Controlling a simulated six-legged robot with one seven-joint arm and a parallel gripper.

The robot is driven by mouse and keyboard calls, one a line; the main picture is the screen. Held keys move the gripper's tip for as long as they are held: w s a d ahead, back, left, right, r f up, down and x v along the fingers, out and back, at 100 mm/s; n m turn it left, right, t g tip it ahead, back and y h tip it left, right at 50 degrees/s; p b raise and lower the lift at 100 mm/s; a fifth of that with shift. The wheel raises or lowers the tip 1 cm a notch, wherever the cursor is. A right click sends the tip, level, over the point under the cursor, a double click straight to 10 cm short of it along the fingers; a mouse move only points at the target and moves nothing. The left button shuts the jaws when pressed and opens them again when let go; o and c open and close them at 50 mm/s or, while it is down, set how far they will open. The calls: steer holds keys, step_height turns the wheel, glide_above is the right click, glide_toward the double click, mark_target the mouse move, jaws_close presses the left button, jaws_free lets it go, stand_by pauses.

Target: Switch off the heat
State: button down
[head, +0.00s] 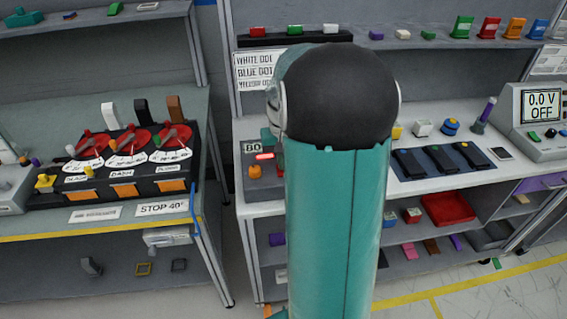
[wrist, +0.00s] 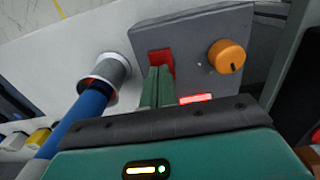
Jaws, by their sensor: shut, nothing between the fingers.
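A grey control box (wrist: 200,25) fills the top middle of the wrist view. It carries a red switch (wrist: 160,62), an orange round knob (wrist: 227,55) and a lit red lamp (wrist: 196,98). My gripper (wrist: 157,72) is shut and empty, its green fingertips at the red switch and covering part of it. I cannot tell if they touch it. In the head view the same box shows its orange knob (head: 255,171) and glowing red lamp (head: 264,156), beside a label that begins "BO". My teal arm hides the rest of the box.
A blue handle in a grey metal collar (wrist: 105,80) stands left of the box in the wrist view. The head view shows a red-dial panel (head: 125,140) on the left bench, dark pads (head: 440,158) and a 0.0 V OFF meter (head: 541,105) on the right.

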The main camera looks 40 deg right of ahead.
steer(key=shift+r, duration=0.1)
step_height(320, 180, up, 14)
stand_by(0.6)
steer(key=m, duration=1.2)
steer(key=s+a+m, duration=0.1)
steer(key=m, duration=0.5)
